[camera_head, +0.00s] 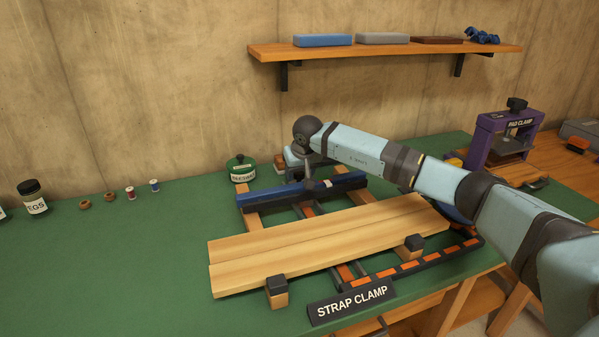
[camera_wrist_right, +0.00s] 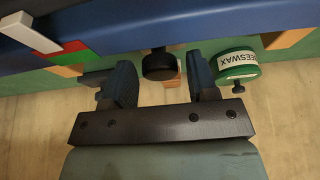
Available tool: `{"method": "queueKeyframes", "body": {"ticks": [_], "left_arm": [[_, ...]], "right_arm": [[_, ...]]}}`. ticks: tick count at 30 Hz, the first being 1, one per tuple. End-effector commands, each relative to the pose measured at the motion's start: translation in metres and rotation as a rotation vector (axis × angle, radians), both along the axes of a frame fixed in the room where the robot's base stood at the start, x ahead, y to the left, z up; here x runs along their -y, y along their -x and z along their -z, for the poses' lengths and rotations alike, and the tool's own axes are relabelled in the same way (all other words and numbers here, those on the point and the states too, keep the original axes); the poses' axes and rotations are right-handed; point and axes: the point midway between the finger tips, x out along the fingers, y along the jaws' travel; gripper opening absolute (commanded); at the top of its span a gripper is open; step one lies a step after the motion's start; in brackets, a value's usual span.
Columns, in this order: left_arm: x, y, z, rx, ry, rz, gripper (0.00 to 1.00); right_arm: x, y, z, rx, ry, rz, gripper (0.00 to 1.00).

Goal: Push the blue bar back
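The blue bar (camera_head: 345,184) lies across the strap clamp's rails, behind the two light wooden boards (camera_head: 325,240). It carries a small white lever (camera_head: 327,183). In the right wrist view the bar (camera_wrist_right: 215,22) crosses the top of the picture. My right gripper (camera_head: 306,172) points down at the bar's wall side, near its middle. In the wrist view its two dark fingers (camera_wrist_right: 158,78) stand apart, with a black knob (camera_wrist_right: 158,64) showing between them. No contact with the bar is clear, and the fingertips are partly hidden in the head view. My left gripper is out of view.
A green beeswax tin (camera_head: 242,170) stands close to the bar's left end. Black-topped blocks (camera_head: 277,292) sit at the boards' front edge, by the strap clamp sign (camera_head: 351,301). A purple pad clamp (camera_head: 507,138) stands at right.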

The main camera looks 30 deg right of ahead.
Motion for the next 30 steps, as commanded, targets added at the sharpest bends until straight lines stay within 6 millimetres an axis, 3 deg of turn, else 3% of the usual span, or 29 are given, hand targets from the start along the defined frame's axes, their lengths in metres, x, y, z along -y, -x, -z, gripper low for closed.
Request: {"method": "queueKeyframes", "body": {"ticks": [9,13,24,30], "left_arm": [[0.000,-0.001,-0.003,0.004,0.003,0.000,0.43],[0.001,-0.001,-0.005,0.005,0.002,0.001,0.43],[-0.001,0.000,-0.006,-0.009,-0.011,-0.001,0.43],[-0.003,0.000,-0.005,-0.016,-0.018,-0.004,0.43]], "right_arm": [[0.000,0.000,-0.002,0.001,0.000,0.001,0.60],[-0.001,0.003,-0.013,0.004,0.000,0.000,0.60],[-0.008,0.033,-0.087,0.005,0.001,0.000,0.60],[-0.011,0.046,-0.117,0.003,0.001,-0.001,0.60]]}}
